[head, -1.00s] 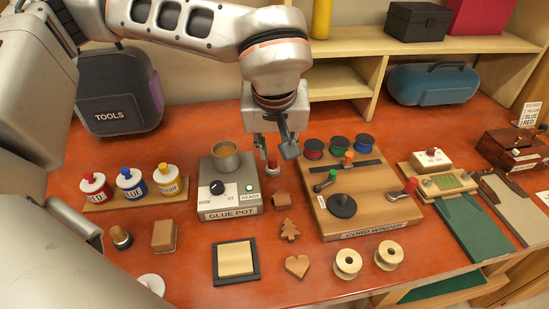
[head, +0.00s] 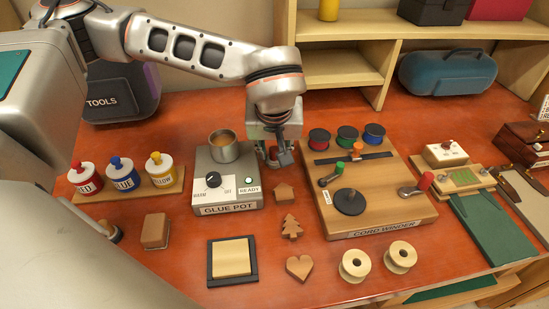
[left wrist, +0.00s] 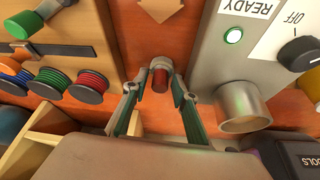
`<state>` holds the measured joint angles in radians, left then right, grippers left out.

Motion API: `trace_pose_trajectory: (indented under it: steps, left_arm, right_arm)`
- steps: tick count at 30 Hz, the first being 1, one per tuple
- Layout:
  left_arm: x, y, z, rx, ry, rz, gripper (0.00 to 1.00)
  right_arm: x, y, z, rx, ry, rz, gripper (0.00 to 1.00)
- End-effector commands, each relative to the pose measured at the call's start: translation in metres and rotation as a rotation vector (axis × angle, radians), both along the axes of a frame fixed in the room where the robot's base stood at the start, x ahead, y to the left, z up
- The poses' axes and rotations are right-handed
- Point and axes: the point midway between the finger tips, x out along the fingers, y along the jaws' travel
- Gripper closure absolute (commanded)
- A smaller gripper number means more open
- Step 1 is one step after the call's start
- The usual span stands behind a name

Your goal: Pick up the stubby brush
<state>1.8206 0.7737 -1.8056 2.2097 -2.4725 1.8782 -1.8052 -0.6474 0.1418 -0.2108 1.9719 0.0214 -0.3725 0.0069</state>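The stubby brush (head: 273,154) appears to be the small upright piece with a dark red handle, between the glue pot and the cord winder. In the left wrist view the brush (left wrist: 160,78) shows its dark red end and a paler collar. My left gripper (head: 274,160) is above it, pointing down, and partly hides it in the head view. In the left wrist view the gripper's fingers (left wrist: 157,92) are spread, with the brush centred between their tips. No contact shows. My right gripper is not in view.
The glue pot (head: 226,188) stands close on the left and the cord winder (head: 385,205) close on the right. A wooden-handled piece (head: 107,230) is partly hidden by my arm.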

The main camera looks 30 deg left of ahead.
Motion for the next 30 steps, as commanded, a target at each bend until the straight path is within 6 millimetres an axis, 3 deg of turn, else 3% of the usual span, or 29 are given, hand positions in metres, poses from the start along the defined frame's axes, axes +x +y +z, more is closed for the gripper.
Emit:
trace_pose_trajectory:
  steps: [6,9,10,23,30]
  left_arm:
    - [0.0,0.0,-0.001,0.0,-0.001,0.0,0.73]
    - [0.0,0.0,0.0,0.0,0.0,0.0,0.96]
    - [0.0,0.0,-0.001,0.0,0.0,0.0,0.98]
    - [0.001,0.0,0.003,-0.001,-0.001,0.001,0.98]
    - [0.001,0.0,0.031,-0.001,-0.006,0.001,0.98]
  right_arm:
    - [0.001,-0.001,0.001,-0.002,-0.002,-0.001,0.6]
    - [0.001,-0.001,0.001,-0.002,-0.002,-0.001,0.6]
    - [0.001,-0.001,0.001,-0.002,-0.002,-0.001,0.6]
    - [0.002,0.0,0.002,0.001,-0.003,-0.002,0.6]
    - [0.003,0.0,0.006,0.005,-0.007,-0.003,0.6]
